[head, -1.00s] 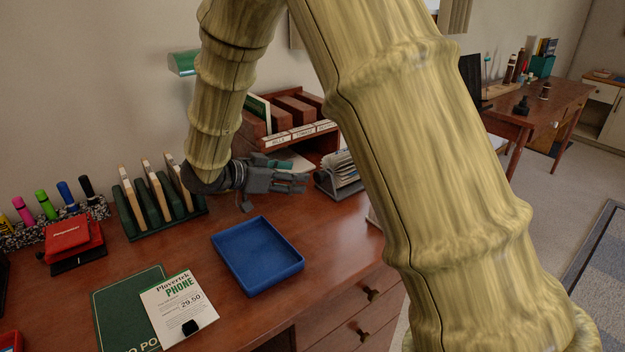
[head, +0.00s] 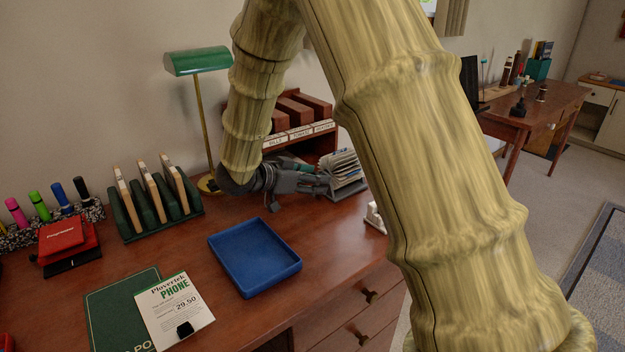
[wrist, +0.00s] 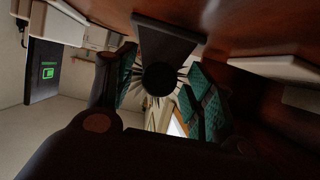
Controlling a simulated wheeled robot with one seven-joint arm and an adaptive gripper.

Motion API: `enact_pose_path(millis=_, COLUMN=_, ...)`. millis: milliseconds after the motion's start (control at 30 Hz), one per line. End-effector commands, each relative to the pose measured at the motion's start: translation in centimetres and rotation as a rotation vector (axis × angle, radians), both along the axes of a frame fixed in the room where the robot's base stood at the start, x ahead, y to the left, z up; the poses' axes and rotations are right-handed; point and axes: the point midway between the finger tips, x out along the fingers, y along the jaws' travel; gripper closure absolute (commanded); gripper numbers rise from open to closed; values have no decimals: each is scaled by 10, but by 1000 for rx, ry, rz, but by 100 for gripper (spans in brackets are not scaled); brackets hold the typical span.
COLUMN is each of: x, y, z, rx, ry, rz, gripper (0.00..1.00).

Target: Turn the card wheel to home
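The card wheel (head: 346,172) stands on the desk beside the letter rack, its pale cards fanned upward in a grey frame. In the wrist view I see it end-on, with a round dark knob (wrist: 158,79) at its centre and cards radiating around it. My gripper (head: 326,184) is level, at the left side of the wheel and very close to it. In the wrist view my gripper (wrist: 163,88) is open, its green-padded fingers on either side of the knob. I cannot tell whether either finger touches it. The wheel's far side is hidden.
A wooden letter rack (head: 328,141) stands behind the wheel. A green lamp (head: 197,61) and a green holder with wooden pieces (head: 131,228) stand left of my arm. A blue tray (head: 254,287) lies in front. A small white object (head: 374,217) sits near the desk's right edge.

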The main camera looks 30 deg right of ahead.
Motion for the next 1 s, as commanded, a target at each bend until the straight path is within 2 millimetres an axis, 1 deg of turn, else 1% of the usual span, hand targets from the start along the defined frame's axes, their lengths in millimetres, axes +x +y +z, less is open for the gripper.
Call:
enact_pose_path(millis=33, x=0, y=0, z=0, rx=0, ry=0, rz=0, gripper=59)
enact_pose_path(millis=167, x=0, y=0, z=0, rx=0, ry=0, rz=0, gripper=82)
enact_pose_path(millis=200, x=0, y=0, z=0, rx=0, ry=0, rz=0, gripper=90)
enact_pose_path(millis=233, x=0, y=0, z=0, rx=0, ry=0, rz=0, gripper=91)
enact_pose_path(millis=567, x=0, y=0, z=2, rx=-2, ry=19, rz=0, gripper=91)
enact_pose_path(millis=767, x=1, y=1, z=5, rx=-6, ry=72, rz=1, gripper=91)
enact_pose_path(millis=1000, x=1, y=1, z=7, rx=-13, ry=174, rz=1, gripper=91)
